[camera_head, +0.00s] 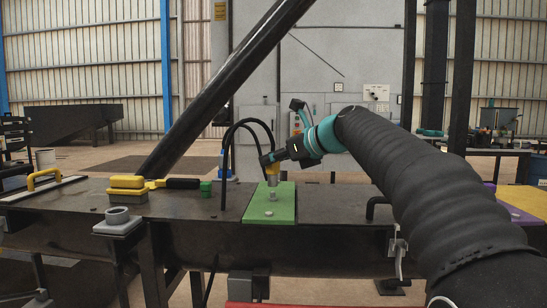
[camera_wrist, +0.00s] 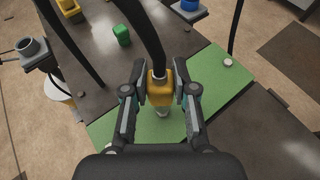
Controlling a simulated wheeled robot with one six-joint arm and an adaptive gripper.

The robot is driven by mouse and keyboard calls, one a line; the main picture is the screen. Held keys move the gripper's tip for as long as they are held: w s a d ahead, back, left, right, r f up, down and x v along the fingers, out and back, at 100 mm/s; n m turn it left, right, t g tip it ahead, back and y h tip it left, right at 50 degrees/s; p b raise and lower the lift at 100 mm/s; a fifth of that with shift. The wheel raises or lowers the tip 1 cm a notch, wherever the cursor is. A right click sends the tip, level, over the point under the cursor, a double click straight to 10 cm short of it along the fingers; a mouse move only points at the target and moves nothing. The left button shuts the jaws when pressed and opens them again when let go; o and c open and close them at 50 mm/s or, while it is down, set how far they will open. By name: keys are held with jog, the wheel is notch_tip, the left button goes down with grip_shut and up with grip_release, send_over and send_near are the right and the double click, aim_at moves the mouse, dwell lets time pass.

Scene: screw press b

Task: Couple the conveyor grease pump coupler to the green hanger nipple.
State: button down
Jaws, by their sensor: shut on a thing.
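The grease pump coupler (camera_wrist: 158,88) has a yellow body with a silver lower end and a black hose from its top. My gripper (camera_wrist: 161,94) is shut on its yellow body, one finger on each side. In the head view my gripper (camera_head: 267,160) holds the coupler (camera_head: 272,169) roughly upright above the green plate (camera_head: 285,208). A silver fitting (camera_head: 272,182) shows below the yellow body, in line with it and over the plate. I cannot tell where coupler ends and nipple begins, or whether they are joined. In the wrist view the coupler hides the nipple.
The hose (camera_head: 224,165) arches to the left of my gripper. A small green block (camera_head: 206,187), a yellow-topped box (camera_head: 127,182) and a grey cup-like holder (camera_head: 117,216) are further left. A silver bolt (camera_wrist: 228,63) stands on the plate. A dark diagonal beam (camera_head: 215,95) rises behind.

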jog(key=shift+f+b, duration=0.3)
jog(key=shift+f, duration=0.35)
jog(key=shift+f, duration=0.75)
jog(key=c, duration=0.8)
grip_release()
jog(key=shift+c, duration=0.2)
jog(key=v, duration=1.2)
